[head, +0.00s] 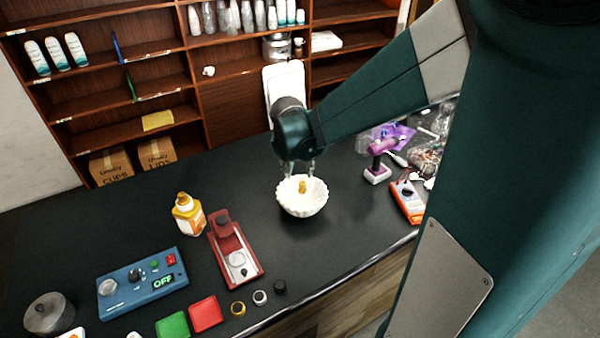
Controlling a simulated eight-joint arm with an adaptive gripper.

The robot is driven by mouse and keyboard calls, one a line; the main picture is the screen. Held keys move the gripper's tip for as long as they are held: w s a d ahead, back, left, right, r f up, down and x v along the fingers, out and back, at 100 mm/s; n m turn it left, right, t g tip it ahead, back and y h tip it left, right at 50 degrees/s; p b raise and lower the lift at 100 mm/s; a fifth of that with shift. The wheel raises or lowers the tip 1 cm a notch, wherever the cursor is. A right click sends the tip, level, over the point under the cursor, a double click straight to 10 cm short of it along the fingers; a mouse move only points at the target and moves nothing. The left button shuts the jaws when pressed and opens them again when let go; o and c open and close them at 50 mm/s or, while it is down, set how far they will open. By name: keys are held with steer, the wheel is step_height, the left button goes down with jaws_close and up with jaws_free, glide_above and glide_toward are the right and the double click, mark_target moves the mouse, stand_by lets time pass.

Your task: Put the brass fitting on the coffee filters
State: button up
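The coffee filters (302,208) are a white, fluted, bowl-shaped stack on the black counter, near the middle of the head view. The small yellow brass fitting (302,187) shows inside the bowl, near its centre. My gripper (301,175) points down right above the filters. Its two fingers are spread apart, one to each side above the fitting, and I see no contact with it. The fitting's underside and the inner floor of the filters are hard to make out at this size.
A red device (235,250) and a yellow glue bottle (188,215) stand left of the filters. A blue control box (142,282) is farther left. A purple tool (379,160) and an orange meter (408,200) lie to the right. Small rings lie near the front edge.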

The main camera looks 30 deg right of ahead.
steer(key=shift+s+r, duration=0.1)
steer(key=shift+r, duration=0.2)
steer(key=shift+a, duration=0.15)
stand_by(0.5)
steer(key=s+a+r+n+t+y, duration=0.1)
steer(key=s+a+r+n, duration=0.3)
steer(key=s+a, duration=0.5)
steer(key=s+a+r+n+t+y, duration=0.2)
steer(key=s+a+r+n, duration=0.3)
steer(key=s+a, duration=0.4)
steer(key=shift+s+r+t, duration=0.5)
steer(key=shift+s+r, duration=0.1)
steer(key=shift+s, duration=1.35)
steer(key=shift+f, duration=0.1)
step_height(320, 180, down, 10)
steer(key=b, duration=1)
steer(key=shift+f, duration=0.15)
